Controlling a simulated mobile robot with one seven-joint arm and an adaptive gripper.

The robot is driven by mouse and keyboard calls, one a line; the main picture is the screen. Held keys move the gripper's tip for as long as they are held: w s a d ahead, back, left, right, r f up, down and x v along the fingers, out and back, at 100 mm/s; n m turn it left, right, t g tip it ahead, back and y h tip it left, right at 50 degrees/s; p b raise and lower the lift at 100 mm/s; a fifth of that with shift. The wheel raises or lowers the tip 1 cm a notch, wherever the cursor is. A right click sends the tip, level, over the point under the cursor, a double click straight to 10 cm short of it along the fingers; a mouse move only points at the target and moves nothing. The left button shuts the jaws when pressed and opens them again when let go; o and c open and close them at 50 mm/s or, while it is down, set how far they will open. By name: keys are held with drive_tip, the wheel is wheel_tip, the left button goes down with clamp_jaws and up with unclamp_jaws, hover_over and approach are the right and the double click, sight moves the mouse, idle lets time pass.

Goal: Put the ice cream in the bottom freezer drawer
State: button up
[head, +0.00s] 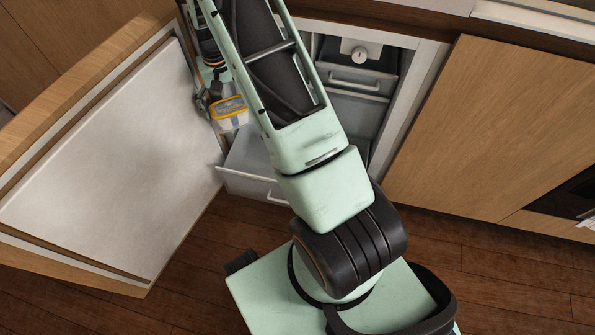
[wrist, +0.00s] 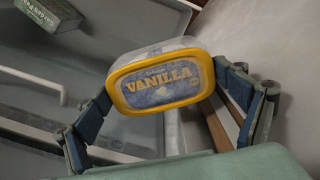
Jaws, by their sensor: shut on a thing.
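The ice cream is a clear tub with a yellow-rimmed lid reading "VANILLA" (wrist: 162,82). In the head view the tub (head: 230,112) hangs above the left part of the pulled-out bottom drawer (head: 247,182). My gripper (wrist: 165,88) is shut on the tub, with one blue-padded finger on each side and the lid facing the wrist camera. My arm also covers part of the drawer and freezer inside.
The freezer door (head: 115,165) stands wide open at the left, close to my gripper. Upper drawers (head: 357,80) are at the back right of the freezer. A green box (wrist: 52,14) lies at the wrist view's upper left. Wooden cabinets (head: 490,125) stand to the right.

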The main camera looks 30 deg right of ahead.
sight(245, 123)
drive_tip(key=shift+m, duration=0.7)
drive_tip(key=d+f, duration=0.1)
drive_tip(key=f, duration=0.2)
drive_tip(key=d+f, duration=0.1)
drive_tip(key=f, duration=0.2)
drive_tip(key=s+d+f+p, duration=0.1)
drive_tip(key=f, duration=0.2)
drive_tip(key=shift+m, duration=0.8)
drive_tip(key=shift+s+d+f+b, duration=0.25)
drive_tip(key=shift+s+d+f, duration=0.45)
drive_tip(key=shift+f, duration=3)
drive_tip(key=shift+s+d+f+b, duration=0.2)
drive_tip(key=shift+s+d+f, duration=0.5)
drive_tip(key=shift+f, duration=3)
drive_tip(key=shift+s+d+f+b, duration=0.25)
drive_tip(key=shift+s+d+f, duration=0.45)
drive_tip(key=shift+f, duration=3)
drive_tip(key=shift+f, duration=0.15)
drive_tip(key=o, duration=0.9)
drive_tip(key=shift+o, duration=1.2)
